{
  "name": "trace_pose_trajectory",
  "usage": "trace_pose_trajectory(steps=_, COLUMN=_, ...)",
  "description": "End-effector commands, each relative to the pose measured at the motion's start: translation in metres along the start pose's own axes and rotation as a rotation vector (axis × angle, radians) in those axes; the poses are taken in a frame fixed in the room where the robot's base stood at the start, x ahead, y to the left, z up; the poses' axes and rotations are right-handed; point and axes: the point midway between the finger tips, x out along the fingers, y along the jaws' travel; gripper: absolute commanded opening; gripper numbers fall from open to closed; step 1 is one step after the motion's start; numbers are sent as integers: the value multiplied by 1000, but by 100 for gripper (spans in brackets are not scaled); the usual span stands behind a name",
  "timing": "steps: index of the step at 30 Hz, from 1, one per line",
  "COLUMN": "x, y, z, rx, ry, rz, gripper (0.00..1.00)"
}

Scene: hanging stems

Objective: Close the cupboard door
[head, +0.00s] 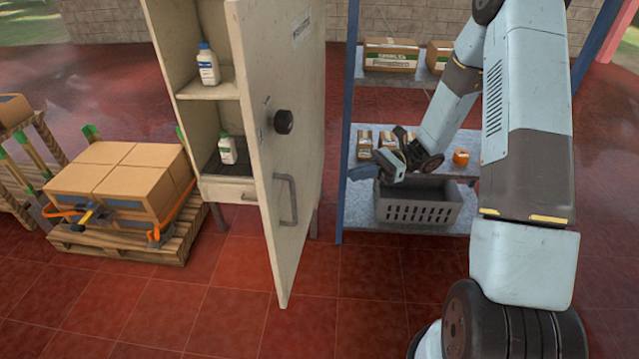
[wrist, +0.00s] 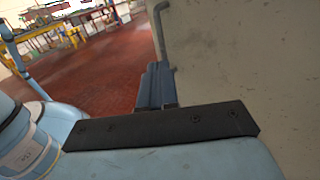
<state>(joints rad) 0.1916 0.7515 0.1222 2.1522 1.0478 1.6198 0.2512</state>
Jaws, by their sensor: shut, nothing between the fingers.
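The cream cupboard (head: 188,95) stands left of centre, and its door (head: 283,150) is wide open, swung out towards me. The door's outer face carries a round black knob (head: 284,121) and a grey bar handle (head: 286,200). My gripper (head: 352,173) is shut and empty, to the right of the door. In the wrist view the shut fingers (wrist: 157,82) point along the pale door face (wrist: 245,60), with the handle (wrist: 160,25) beyond their tips. A gap shows between gripper and door in the head view.
Two bottles, one upper (head: 207,65) and one lower (head: 227,149), stand inside the cupboard. A pallet of boxes (head: 120,180) is at left. A shelf rack (head: 348,120) with a grey crate (head: 417,203) stands behind my arm. The tiled floor in front is clear.

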Motion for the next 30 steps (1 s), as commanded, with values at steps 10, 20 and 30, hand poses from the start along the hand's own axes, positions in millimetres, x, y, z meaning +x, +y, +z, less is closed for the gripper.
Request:
trace_pose_trajectory(steps=10, x=47, y=0, z=0, rx=1, ry=-1, rz=3, gripper=0)
trace_pose_trajectory(steps=20, x=104, y=1, z=0, rx=1, ry=0, rz=3, gripper=0)
trace_pose_trajectory(steps=30, x=136, y=1, z=0, rx=0, ry=1, rz=1, gripper=0)
